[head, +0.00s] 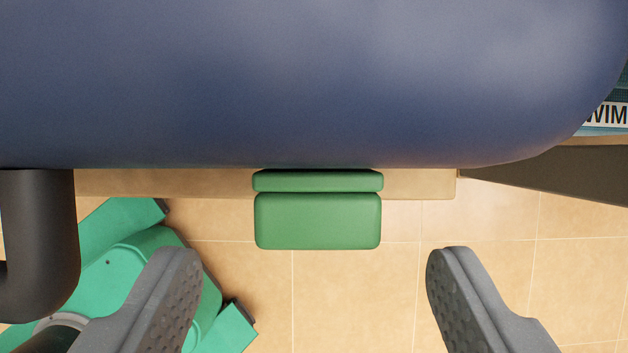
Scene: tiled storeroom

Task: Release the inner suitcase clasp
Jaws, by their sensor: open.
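The suitcase (310,80) is a large dark blue rounded shell that fills the top of the view. A green clasp (318,220) sticks out from its lower edge near the middle of the picture, made of a narrow bar and a wider flap. A dark curved handle (40,240) is at the left edge, beside the suitcase. My gripper (315,275) is open and empty, with one grey finger on each side below the clasp. Neither finger touches the clasp in the picture. The suitcase's far side is out of view.
The suitcase is by a tan wooden edge (420,184). A dark panel (560,178) and a printed item with lettering (606,115) show at the right. Tiled floor (340,310) lies below. My green base is at lower left.

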